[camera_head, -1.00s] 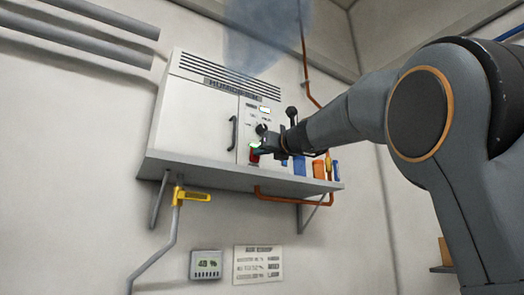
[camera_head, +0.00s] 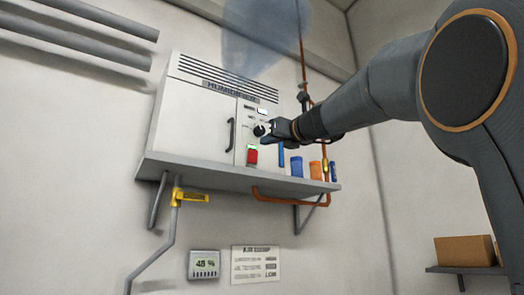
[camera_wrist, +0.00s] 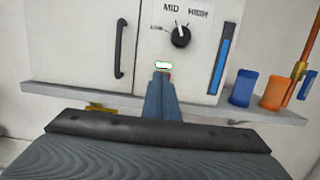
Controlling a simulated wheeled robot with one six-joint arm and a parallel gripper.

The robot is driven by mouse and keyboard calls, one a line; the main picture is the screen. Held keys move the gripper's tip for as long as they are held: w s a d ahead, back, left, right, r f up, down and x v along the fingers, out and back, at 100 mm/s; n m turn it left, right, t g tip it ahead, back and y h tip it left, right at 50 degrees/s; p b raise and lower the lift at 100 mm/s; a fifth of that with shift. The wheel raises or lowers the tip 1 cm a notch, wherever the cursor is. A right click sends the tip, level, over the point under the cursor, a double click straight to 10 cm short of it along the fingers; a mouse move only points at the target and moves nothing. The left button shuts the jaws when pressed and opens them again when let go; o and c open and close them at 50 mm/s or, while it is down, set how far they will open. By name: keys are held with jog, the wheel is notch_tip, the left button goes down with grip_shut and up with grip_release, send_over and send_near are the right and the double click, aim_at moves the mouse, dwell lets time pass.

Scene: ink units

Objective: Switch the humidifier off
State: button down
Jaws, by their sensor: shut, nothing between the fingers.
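The humidifier (camera_head: 187,114) is a white cabinet on a wall shelf, with a vent on top and bluish mist (camera_head: 262,35) above it. Its front has a red switch (camera_head: 252,157) under a lit green lamp (camera_head: 252,148). A black knob (camera_head: 260,130) marked MID and HIGH sits above; it is clear in the wrist view (camera_wrist: 180,37). My gripper (camera_head: 270,129) is shut and empty, in front of the panel by the knob in the head view. In the wrist view, its fingers (camera_wrist: 160,82) overlap the red switch, leaving only a sliver and the green lamp (camera_wrist: 164,65) visible. Contact cannot be told.
The grey shelf (camera_head: 200,172) carries blue (camera_head: 296,166) and orange (camera_head: 315,170) containers right of the humidifier. A black door handle (camera_head: 231,134) is left of the panel. A yellow valve handle (camera_head: 190,197) and a copper pipe (camera_head: 290,197) are below. A box (camera_head: 464,250) stands at right.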

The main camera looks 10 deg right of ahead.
jog(key=r+b+v, duration=0.1)
jog(key=v, duration=0.5)
jog(key=shift+s+d+r, duration=0.35)
jog(key=shift+s, duration=0.05)
jog(key=shift+a, duration=0.1)
